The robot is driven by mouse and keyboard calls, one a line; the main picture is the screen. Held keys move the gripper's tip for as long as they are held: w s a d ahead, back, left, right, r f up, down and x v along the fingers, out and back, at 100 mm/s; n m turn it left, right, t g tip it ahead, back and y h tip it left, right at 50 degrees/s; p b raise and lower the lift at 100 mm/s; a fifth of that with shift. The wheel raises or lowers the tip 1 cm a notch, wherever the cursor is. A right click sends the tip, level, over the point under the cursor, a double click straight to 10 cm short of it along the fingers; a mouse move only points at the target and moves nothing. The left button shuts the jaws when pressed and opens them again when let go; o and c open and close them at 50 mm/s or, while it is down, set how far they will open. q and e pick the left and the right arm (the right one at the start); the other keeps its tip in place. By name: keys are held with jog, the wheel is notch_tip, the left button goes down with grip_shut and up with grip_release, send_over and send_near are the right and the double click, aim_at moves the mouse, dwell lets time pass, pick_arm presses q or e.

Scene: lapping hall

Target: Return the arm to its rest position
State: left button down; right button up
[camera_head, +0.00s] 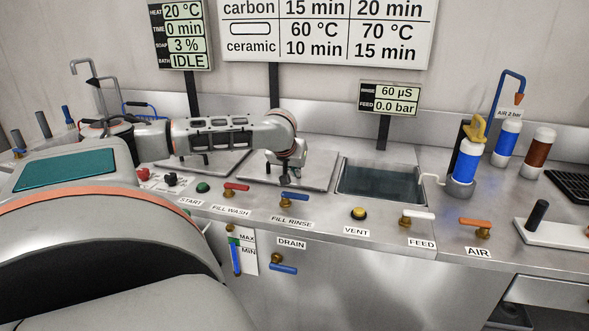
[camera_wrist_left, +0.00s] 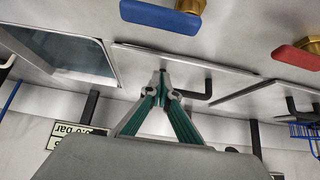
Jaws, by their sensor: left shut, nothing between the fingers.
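My left arm (camera_head: 215,133) reaches in from the left and stretches over the back of the steel counter. Its wrist bends down in front of the closed square lid beside the open basin. My left gripper (camera_head: 290,175) hangs there, partly hidden by the wrist. In the left wrist view the gripper (camera_wrist_left: 162,78) has its green-sided fingers brought together at the tips, with nothing between them. The blue FILL RINSE handle (camera_head: 294,196) is close by; a blue handle (camera_wrist_left: 163,15) shows apart from the fingertips in the wrist view. My right gripper is not in view.
The red FILL WASH handle (camera_head: 236,187), yellow VENT button (camera_head: 359,213), white FEED handle (camera_head: 417,214) and orange AIR handle (camera_head: 475,222) line the front edge. An open basin (camera_head: 342,196) lies right of the arm. Display panels (camera_head: 389,98) stand behind. Blue-labelled bottle (camera_head: 467,160) stands right.

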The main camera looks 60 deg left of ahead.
pick_arm(q)
jog(key=p+v, duration=0.3)
jog(key=v, duration=0.5)
jog(key=shift+s, duration=0.45)
jog(key=shift+d, duration=0.2)
